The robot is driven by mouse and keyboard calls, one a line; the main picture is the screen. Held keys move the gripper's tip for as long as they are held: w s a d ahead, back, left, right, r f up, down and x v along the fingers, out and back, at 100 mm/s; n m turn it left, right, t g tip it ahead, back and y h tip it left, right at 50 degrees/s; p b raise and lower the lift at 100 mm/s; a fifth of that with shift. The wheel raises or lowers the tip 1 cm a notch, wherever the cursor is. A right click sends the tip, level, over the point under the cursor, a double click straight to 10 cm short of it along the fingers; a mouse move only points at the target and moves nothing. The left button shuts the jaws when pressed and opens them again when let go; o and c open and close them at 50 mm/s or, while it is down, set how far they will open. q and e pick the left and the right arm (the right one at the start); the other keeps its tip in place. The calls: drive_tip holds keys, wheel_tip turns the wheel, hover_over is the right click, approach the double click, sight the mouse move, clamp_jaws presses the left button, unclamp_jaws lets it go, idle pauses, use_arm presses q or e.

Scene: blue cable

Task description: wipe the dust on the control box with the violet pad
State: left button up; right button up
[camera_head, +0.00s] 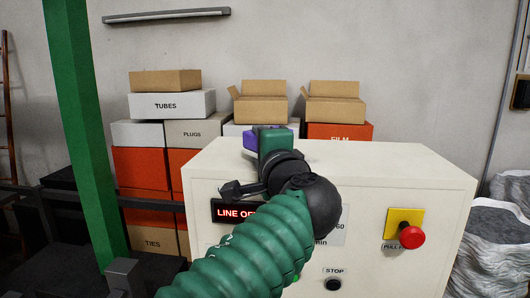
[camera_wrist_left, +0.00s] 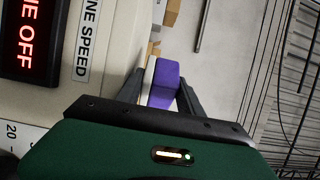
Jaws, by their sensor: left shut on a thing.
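The violet pad (camera_head: 249,140) shows just left of my left gripper (camera_head: 268,132) in the head view, near the back left of the control box top. In the left wrist view the violet pad (camera_wrist_left: 164,82) sits between the two dark fingers of my left gripper (camera_wrist_left: 162,92), which are shut on it. The cream control box (camera_head: 405,165) stands in front of me, and its edge also shows in the left wrist view (camera_wrist_left: 110,50). I cannot tell whether the pad touches the box top. Dust is not clear; my gripper and arm hide part of the top. My right gripper is out of view.
Stacked cartons and crates, including a white TUBES box (camera_head: 170,105), stand behind the control box. A green post (camera_head: 80,120) rises at left. A red button (camera_head: 411,237) sticks out of the box front. A wrapped grey bundle (camera_head: 500,240) stands at right.

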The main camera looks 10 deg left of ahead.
use_arm(q)
drive_tip(key=shift+s+f, duration=0.25)
drive_tip(key=shift+s, duration=0.4)
drive_tip(key=shift+s+d+f+b, duration=0.1)
drive_tip(key=shift+s+f+b, duration=0.05)
drive_tip(key=shift+s+b, duration=1.15)
drive_tip(key=shift+s, duration=0.45)
drive_tip(key=shift+s+r, duration=0.3)
drive_tip(key=shift+r, duration=0.1)
wheel_tip(320, 180, up, 6)
drive_tip(key=p, duration=0.5)
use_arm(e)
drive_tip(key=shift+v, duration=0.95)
use_arm(q)
drive_tip(key=shift+w, duration=0.15)
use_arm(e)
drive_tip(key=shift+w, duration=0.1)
